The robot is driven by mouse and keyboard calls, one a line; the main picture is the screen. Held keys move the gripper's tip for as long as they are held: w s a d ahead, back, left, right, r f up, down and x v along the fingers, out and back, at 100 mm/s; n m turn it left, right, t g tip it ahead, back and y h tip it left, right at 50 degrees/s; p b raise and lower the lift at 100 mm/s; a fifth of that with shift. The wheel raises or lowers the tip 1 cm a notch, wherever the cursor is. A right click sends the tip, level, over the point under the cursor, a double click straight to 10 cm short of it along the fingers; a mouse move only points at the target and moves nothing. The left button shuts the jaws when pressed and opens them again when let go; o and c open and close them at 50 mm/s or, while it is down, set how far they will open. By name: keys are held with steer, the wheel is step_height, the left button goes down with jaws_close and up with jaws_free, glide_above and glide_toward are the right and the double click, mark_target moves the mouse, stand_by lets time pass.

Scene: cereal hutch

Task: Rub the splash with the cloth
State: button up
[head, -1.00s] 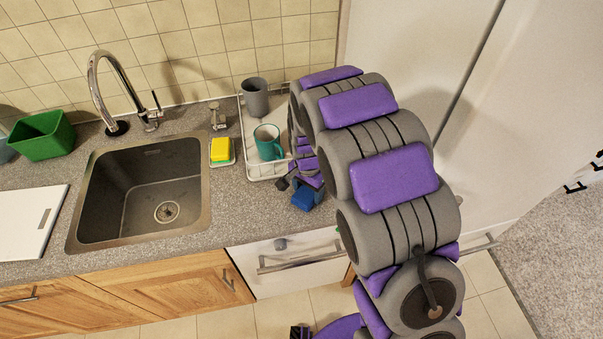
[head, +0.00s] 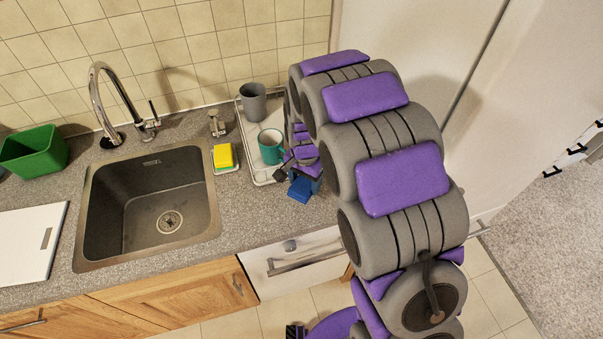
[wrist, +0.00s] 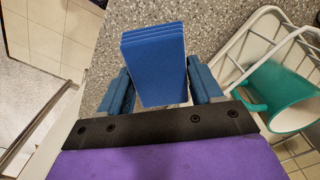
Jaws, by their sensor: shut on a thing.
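The cloth (wrist: 153,62) is a folded blue block in the wrist view, held between the two blue fingers of my gripper (wrist: 162,90). In the head view the blue cloth (head: 300,190) shows at the end of my arm, low over the counter just right of the sink and in front of the dish rack. My gripper (head: 304,174) is shut on it. I cannot tell whether the cloth touches the counter. I cannot make out the splash in either view; the cloth or my arm may hide it.
The dish rack (head: 255,176) holds a grey cup (head: 252,103) and a teal mug (head: 270,147), close beside my gripper. A yellow-and-green sponge (head: 223,156) sits left of the rack. The sink (head: 150,205) and tap (head: 104,100) are further left. The counter's front edge is near.

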steer(key=shift+d+r, duration=0.2)
steer(key=shift+r, duration=0.4)
steer(key=shift+d+r, duration=0.3)
steer(key=shift+d, duration=0.05)
steer(key=shift+d+r, duration=0.1)
steer(key=shift+d, duration=0.35)
